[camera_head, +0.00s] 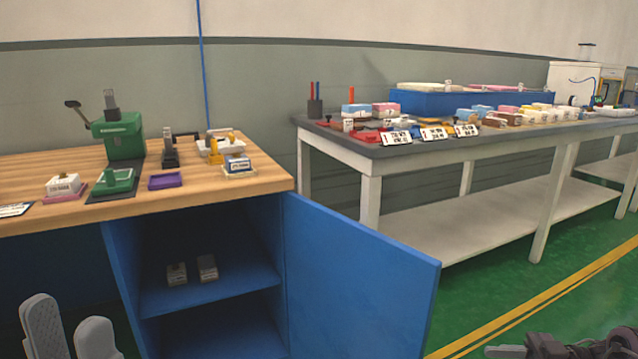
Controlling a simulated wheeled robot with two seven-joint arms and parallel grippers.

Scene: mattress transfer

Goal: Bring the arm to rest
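My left gripper (69,315) is at the bottom left corner, in front of the blue cabinet. Its two grey fingers stand apart with nothing visible between them, so it is open. Part of my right arm, with its dark gripper (515,349), shows at the bottom right, low over the green floor. The picture's edge cuts it off, and I cannot tell whether it is open. Neither gripper touches anything that I can see.
The blue cabinet door (357,275) stands open to the right. Two small blocks sit on the cabinet shelf (235,288). The wooden worktop (245,190) carries a green press (120,137) and small fixtures. A grey-topped table (420,148) holds trays and blocks. Green floor (490,280) is clear at right.

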